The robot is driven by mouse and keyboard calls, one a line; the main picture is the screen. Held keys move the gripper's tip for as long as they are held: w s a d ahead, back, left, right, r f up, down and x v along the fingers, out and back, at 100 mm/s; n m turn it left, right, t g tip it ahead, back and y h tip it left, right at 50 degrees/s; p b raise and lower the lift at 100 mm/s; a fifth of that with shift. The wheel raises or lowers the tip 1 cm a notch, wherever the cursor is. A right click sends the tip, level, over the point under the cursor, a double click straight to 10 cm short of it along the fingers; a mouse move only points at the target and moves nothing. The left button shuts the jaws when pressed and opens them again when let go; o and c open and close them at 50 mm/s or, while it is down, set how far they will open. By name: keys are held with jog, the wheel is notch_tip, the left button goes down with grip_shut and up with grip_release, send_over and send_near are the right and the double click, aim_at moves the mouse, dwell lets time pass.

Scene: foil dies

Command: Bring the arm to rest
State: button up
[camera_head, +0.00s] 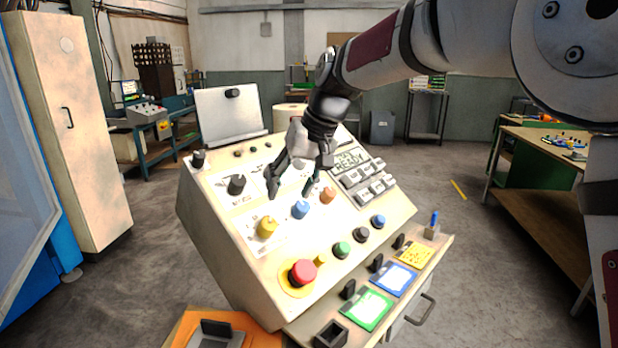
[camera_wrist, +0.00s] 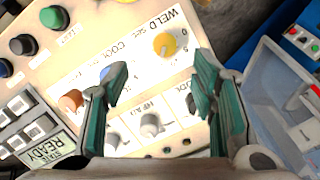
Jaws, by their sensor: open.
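My gripper (camera_head: 290,190) hangs from my arm above the sloped face of a beige control console (camera_head: 215,215). In the wrist view my gripper (camera_wrist: 160,78) has its two green-padded fingers spread wide, with nothing between the tips. The fingers look apart from the panel. A yellow knob (camera_head: 267,227) lies just below the fingers in the head view and beyond them in the wrist view (camera_wrist: 165,45). A blue knob (camera_head: 300,209) and an orange knob (camera_head: 328,195) are beside it. One fingertip partly hides the blue knob in the wrist view.
A red emergency button (camera_head: 302,272) and green button (camera_head: 341,250) stand out from the console's lower part. A ledge holds green (camera_head: 366,309), blue (camera_head: 394,279) and yellow (camera_head: 415,256) cards. A tall cabinet (camera_head: 70,120) stands left, a workbench (camera_head: 550,150) right.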

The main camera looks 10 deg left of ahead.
jog(key=s+d+r+m+t+h, duration=0.1)
jog(key=s+d+r, duration=0.1)
jog(key=s+d, duration=0.6)
jog(key=s+d+r+m+t+h, duration=0.1)
jog(key=s+d+r, duration=0.1)
jog(key=s+d, duration=0.65)
jog(key=s+d+f+m+h, duration=0.1)
jog(key=s+d+f, duration=0.2)
jog(key=s+d, duration=0.4)
jog(key=s+d+f+m+h, duration=0.1)
jog(key=s+d+f, duration=0.3)
jog(key=s+d, duration=0.4)
jog(key=shift+s+m+t+h, duration=0.2)
jog(key=shift+m+t+h, duration=0.15)
jog(key=shift+m, duration=0.25)
jog(key=shift+a+r, duration=0.1)
